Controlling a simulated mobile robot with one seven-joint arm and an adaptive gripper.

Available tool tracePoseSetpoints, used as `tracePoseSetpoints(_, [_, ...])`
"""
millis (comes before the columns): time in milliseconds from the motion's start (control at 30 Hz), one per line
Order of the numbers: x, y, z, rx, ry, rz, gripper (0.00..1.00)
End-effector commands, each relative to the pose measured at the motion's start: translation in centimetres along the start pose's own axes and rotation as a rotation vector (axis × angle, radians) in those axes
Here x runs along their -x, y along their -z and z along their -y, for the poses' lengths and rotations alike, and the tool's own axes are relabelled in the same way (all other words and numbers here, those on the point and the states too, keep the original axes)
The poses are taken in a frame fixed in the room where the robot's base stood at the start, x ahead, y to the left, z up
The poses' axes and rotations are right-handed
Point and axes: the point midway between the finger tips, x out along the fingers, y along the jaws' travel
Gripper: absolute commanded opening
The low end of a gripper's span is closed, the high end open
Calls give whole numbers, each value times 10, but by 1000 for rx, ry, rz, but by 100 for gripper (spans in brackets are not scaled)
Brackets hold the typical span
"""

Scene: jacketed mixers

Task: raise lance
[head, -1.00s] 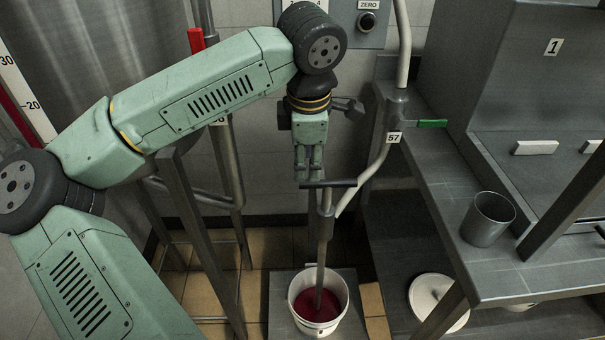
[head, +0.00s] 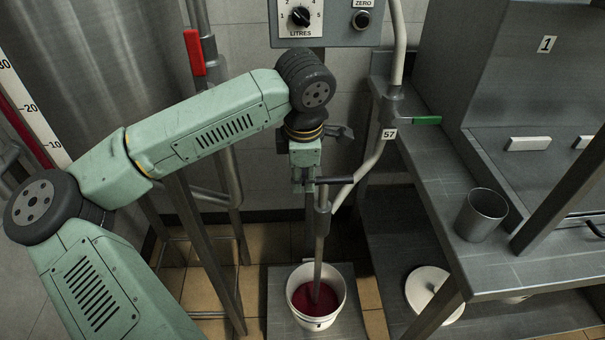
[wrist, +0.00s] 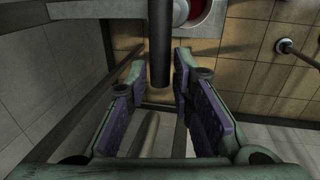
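The lance (head: 321,235) is a grey metal tube with a black crossbar handle (head: 336,180). It stands nearly upright, its lower end in dark red liquid (head: 314,300) inside a white bucket (head: 337,302). A pale hose (head: 366,168) joins it near the top. My gripper (head: 303,184) is at the left end of the handle in the head view. In the wrist view my gripper (wrist: 159,78) has its fingers apart, with the dark handle (wrist: 160,65) between their tips and narrow gaps on both sides. The handle's left end is hidden in the head view.
A steel bench (head: 440,205) on the right carries a metal cup (head: 482,214). A valve with a green lever (head: 426,120) sits at the bench's back corner, beside tag 57. A dial panel (head: 333,30) hangs above. A white lid (head: 425,285) lies low right.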

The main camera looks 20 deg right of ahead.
Motion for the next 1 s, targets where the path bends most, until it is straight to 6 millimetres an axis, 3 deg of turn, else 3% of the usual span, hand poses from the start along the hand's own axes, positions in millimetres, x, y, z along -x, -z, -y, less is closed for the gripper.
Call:
tracePoseSetpoints(300, [0,0,0,0,0,0,0])
tracePoseSetpoints(867, [1,0,0,0,0,0,0])
tracePoseSetpoints(1000, [10,0,-2,1,-2,-1,0])
